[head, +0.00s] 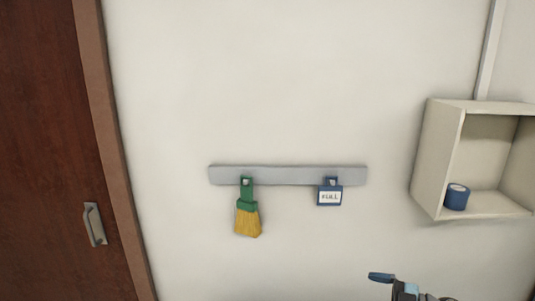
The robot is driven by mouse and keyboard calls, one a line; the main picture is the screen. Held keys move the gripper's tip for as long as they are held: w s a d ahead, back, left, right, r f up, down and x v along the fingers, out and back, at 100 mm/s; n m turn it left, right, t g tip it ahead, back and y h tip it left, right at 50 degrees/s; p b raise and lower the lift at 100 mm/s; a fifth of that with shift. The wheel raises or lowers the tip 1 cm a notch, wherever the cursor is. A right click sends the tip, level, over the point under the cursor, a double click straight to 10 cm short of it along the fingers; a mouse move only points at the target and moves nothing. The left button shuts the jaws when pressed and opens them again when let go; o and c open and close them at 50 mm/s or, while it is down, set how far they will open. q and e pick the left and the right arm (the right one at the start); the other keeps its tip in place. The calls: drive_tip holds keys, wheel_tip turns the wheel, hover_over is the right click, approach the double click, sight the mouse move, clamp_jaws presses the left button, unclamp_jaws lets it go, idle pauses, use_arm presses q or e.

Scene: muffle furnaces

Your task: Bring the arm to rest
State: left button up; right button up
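A dark and light-blue mechanical part (408,291) shows at the bottom edge, right of centre. It looks like the top of my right gripper, but most of it is cut off by the frame. A dark blue rounded piece (382,277) sticks out to its left; I cannot tell whether it is held or part of something else. Whether the fingers are open or shut does not show. My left gripper is not in view.
A grey rail (290,175) on the pale wall carries a green-handled brush (248,215) and a blue tag reading "PULL" or "FULL" (330,196). An open wall box (438,165) at right holds a blue roll (457,198). A brown door (45,130) stands at left.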

drive_tip(key=s+a+f+m+t+h, duration=0.1)
drive_tip(key=s+a+f+m+h, duration=0.2)
drive_tip(key=s+f, duration=0.4)
drive_tip(key=s+a+f+m+t+h, duration=0.1)
drive_tip(key=s+a+f+m+h, duration=0.3)
drive_tip(key=s, duration=0.5)
drive_tip(key=s+a+f+m+t+h, duration=0.1)
drive_tip(key=s+a+f+m+h, duration=0.2)
drive_tip(key=s+f+m+h, duration=0.2)
drive_tip(key=s+f+m, duration=0.3)
drive_tip(key=f, duration=0.1)
drive_tip(key=shift+a+f, duration=0.3)
drive_tip(key=shift+a, duration=0.05)
